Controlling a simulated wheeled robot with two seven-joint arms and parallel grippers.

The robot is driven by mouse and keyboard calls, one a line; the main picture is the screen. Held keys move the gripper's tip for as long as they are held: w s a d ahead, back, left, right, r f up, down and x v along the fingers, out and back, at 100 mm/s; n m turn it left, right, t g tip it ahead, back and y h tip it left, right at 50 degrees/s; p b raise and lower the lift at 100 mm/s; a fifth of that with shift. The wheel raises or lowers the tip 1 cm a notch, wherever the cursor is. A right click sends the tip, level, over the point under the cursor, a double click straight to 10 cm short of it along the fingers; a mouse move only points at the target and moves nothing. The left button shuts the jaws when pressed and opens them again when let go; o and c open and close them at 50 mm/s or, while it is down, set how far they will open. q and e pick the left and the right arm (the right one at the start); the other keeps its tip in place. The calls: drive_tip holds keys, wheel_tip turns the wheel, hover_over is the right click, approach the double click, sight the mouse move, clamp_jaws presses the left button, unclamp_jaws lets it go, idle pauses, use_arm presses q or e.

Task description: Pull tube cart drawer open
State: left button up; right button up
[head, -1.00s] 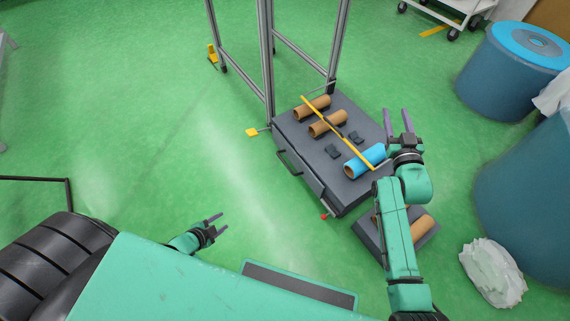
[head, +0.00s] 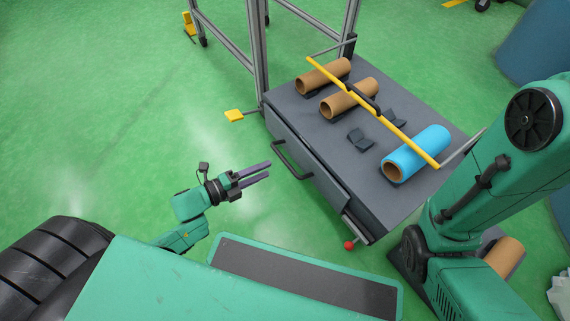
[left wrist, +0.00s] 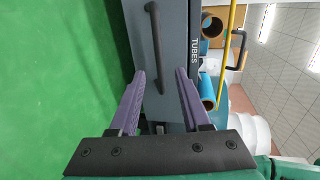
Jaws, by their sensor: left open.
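The dark grey tube cart (head: 345,130) stands ahead, with its drawer front (head: 322,187) facing my left side. The black drawer handle (head: 288,160) is a bar on that front, and the drawer looks closed. My left gripper (head: 269,171) is open and empty, its purple fingers pointing at the handle with a small gap. In the left wrist view the handle (left wrist: 154,48) runs upright beyond and between the open fingers (left wrist: 160,80), untouched. A "TUBES" label (left wrist: 194,48) shows beside the drawer front. My right gripper is out of view.
Two brown tubes (head: 350,98) and a blue tube (head: 416,153) lie on the cart top under a yellow bar (head: 375,112). A red knob (head: 349,245) sticks out low at the near corner.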

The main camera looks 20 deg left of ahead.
sight(285, 160)
use_arm(q)
drive_tip(key=b+x, duration=0.1)
drive_tip(key=x, duration=0.3)
drive_tip(key=b+x, duration=0.2)
drive_tip(key=x, duration=0.2)
drive_tip(key=shift+f, duration=0.25)
drive_tip(key=shift+w+d+r+b, duration=0.1)
drive_tip(key=shift+w+d+b, duration=0.1)
drive_tip(key=shift+w+b, duration=0.1)
clamp_jaws()
idle(0.6)
